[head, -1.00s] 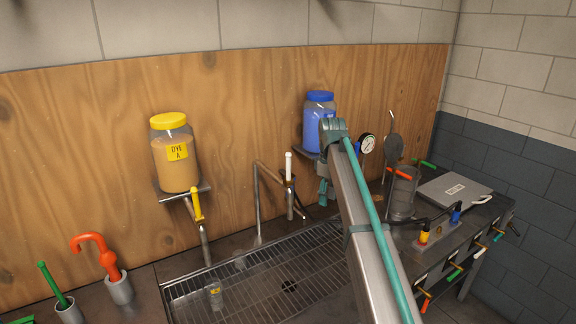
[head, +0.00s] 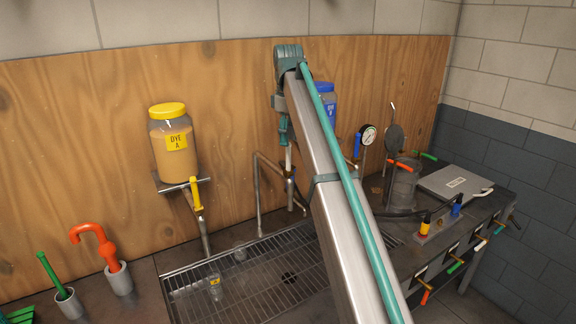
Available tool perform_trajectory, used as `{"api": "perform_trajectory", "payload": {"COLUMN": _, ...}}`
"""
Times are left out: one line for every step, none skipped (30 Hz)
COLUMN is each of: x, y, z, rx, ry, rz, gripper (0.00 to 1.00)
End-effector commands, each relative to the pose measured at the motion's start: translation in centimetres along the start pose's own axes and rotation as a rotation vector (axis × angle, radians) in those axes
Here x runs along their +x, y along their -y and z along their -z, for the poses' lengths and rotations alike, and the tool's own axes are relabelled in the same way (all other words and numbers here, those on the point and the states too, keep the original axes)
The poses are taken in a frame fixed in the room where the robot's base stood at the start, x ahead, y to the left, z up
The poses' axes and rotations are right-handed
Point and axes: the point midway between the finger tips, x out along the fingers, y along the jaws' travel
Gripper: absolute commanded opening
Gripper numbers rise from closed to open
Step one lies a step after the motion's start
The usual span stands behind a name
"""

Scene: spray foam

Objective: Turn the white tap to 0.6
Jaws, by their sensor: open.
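The white tap handle (head: 289,158) stands upright on its metal pipe behind the sink grate, in the middle of the head view. My gripper (head: 284,140) hangs pointing down from the end of my arm, directly over the top of the white handle in the picture. It is open. The upper part of the handle is hidden by the gripper or lies close behind it; I cannot tell whether they touch.
A yellow tap (head: 196,194) stands left under the yellow-lidded dye jar (head: 172,140). A blue-lidded jar (head: 327,98) is partly hidden behind my arm. The sink grate (head: 230,275) lies below. A gauge (head: 368,134) and a steel canister (head: 402,188) stand to the right.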

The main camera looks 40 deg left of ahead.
Motion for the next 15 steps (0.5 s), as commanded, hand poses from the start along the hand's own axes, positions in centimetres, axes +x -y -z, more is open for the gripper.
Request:
{"api": "perform_trajectory", "payload": {"x": 1.6, "y": 0.1, "z": -0.1, "rx": 0.000, "ry": 0.001, "rz": 0.001, "gripper": 0.42}}
{"api": "perform_trajectory", "payload": {"x": 2.2, "y": 0.1, "z": -0.1, "rx": 0.000, "ry": 0.001, "rz": 0.001, "gripper": 0.42}}
{"api": "perform_trajectory", "payload": {"x": 3.0, "y": 0.1, "z": -0.1, "rx": 0.000, "ry": 0.001, "rz": 0.001, "gripper": 0.42}}
{"api": "perform_trajectory", "payload": {"x": 3.3, "y": 0.1, "z": -0.1, "rx": 0.000, "ry": 0.001, "rz": 0.002, "gripper": 0.42}}
{"api": "perform_trajectory", "payload": {"x": 3.4, "y": 0.2, "z": -0.2, "rx": 0.001, "ry": 0.002, "rz": 0.003, "gripper": 0.42}}
{"api": "perform_trajectory", "payload": {"x": 4.0, "y": 0.2, "z": -0.2, "rx": 0.001, "ry": 0.002, "rz": 0.002, "gripper": 0.42}}
{"api": "perform_trajectory", "payload": {"x": 4.6, "y": 0.2, "z": -0.2, "rx": 0.001, "ry": 0.001, "rz": 0.002, "gripper": 0.42}}
{"api": "perform_trajectory", "payload": {"x": 5.1, "y": 0.2, "z": -0.2, "rx": 0.001, "ry": 0.002, "rz": 0.002, "gripper": 0.42}}
{"api": "perform_trajectory", "payload": {"x": 5.7, "y": 0.2, "z": -0.2, "rx": 0.001, "ry": 0.002, "rz": 0.002, "gripper": 0.42}}
{"api": "perform_trajectory", "payload": {"x": 6.0, "y": 0.2, "z": -0.2, "rx": 0.001, "ry": 0.002, "rz": 0.002, "gripper": 0.42}}
{"api": "perform_trajectory", "payload": {"x": 6.4, "y": 0.1, "z": -0.1, "rx": 0.001, "ry": 0.001, "rz": 0.002, "gripper": 0.42}}
{"api": "perform_trajectory", "payload": {"x": 6.8, "y": 0.1, "z": -0.1, "rx": 0.001, "ry": 0.001, "rz": 0.001, "gripper": 0.42}}
{"api": "perform_trajectory", "payload": {"x": 7.1, "y": 0.1, "z": -0.1, "rx": 0.001, "ry": 0.001, "rz": 0.001, "gripper": 0.42}}
{"api": "perform_trajectory", "payload": {"x": 7.4, "y": 0.1, "z": -0.1, "rx": 0.001, "ry": 0.001, "rz": 0.001, "gripper": 0.42}}
{"api": "perform_trajectory", "payload": {"x": 7.6, "y": 0.1, "z": -0.1, "rx": 0.001, "ry": 0.001, "rz": 0.001, "gripper": 0.42}}
